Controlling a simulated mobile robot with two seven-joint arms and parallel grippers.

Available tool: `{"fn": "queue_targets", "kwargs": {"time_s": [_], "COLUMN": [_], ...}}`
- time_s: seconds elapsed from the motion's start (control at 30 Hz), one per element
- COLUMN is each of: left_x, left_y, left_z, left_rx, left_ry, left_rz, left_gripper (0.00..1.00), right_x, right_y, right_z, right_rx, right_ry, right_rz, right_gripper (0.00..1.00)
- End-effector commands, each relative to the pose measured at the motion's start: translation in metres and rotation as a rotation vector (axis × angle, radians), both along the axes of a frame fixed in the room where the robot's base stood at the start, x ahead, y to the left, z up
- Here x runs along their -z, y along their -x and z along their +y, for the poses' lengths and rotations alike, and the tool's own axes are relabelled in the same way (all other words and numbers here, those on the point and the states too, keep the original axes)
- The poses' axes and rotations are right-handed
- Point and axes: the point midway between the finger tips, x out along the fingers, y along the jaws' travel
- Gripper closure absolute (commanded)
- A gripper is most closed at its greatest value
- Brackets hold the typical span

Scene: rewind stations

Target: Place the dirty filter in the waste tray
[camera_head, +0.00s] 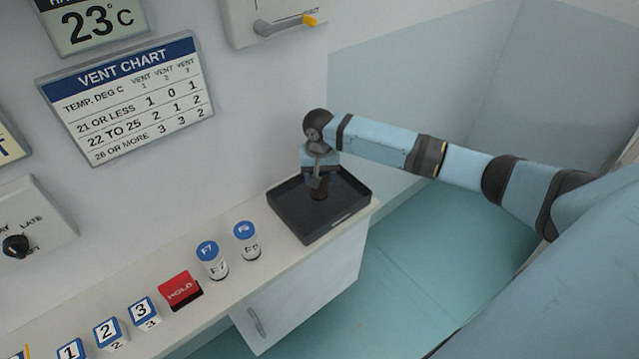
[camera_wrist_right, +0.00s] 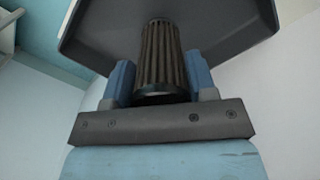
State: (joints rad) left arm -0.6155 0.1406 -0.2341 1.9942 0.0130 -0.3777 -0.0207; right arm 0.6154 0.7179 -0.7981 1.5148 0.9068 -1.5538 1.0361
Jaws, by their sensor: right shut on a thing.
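The dirty filter (camera_wrist_right: 162,58) is a dark brown, ribbed cylinder between the two blue fingers of my right gripper (camera_wrist_right: 160,85), which is shut on it. In the head view the filter (camera_head: 319,188) hangs upright below my right gripper (camera_head: 319,178), over the waste tray. The black waste tray (camera_head: 344,222) stands at the right end of the shelf and looks otherwise empty. Its grey wall also shows behind the filter in the right wrist view (camera_wrist_right: 235,35). I cannot tell whether the filter touches the tray floor. My left gripper is not in view.
A red HOLD block (camera_head: 180,290) and several numbered blocks (camera_head: 143,313) line the shelf (camera_head: 275,275) further left. A wall with a vent chart (camera_head: 130,98) and a lever panel (camera_head: 275,27) rises behind.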

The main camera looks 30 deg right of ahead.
Motion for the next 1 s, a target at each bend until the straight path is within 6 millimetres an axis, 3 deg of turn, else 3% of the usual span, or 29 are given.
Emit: {"fn": "queue_targets", "kwargs": {"time_s": [0.2, 0.57, 0.6, 0.7, 1.0], "left_x": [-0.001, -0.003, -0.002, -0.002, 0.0], "left_y": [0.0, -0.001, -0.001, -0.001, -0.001], "left_z": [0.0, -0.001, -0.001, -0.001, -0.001], "left_rx": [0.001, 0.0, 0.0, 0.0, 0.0], "left_ry": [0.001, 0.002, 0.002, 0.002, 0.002], "left_rz": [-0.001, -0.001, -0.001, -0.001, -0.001], "left_gripper": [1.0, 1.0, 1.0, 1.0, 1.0], "right_x": [0.03, 0.034, 0.035, 0.035, 0.033], "right_y": [0.0, 0.0, 0.0, 0.0, 0.0], "right_z": [0.001, 0.0, 0.0, 0.0, 0.0], "right_rx": [-0.001, 0.0, 0.0, 0.0, -0.001], "right_ry": [0.0, 0.0, 0.0, 0.0, 0.0], "right_rz": [0.001, 0.001, 0.001, 0.001, 0.0], "right_gripper": [0.79, 0.79, 0.44, 0.23, 0.23]}}
